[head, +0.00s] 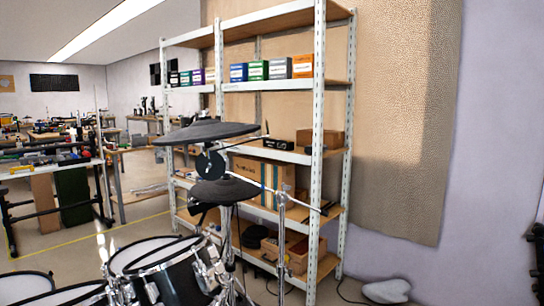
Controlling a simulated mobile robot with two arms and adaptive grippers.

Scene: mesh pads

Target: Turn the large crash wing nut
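The large crash (205,133) is the wide dark cymbal pad at the top of the drum kit, in the middle left of the head view. It sits nearly level, slightly tilted, on its stand. Its wing nut is too small to make out clearly on top. A smaller dark cymbal pad (226,191) sits below it, with a round black disc (210,165) between them. A dark part at the right edge (537,250) looks like my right gripper, cut off by the frame and well apart from the crash. My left gripper is not in view.
A metal shelf (317,150) with boxes stands close behind. Workbenches (50,163) are at left. Floor at lower right holds a pale object (387,290).

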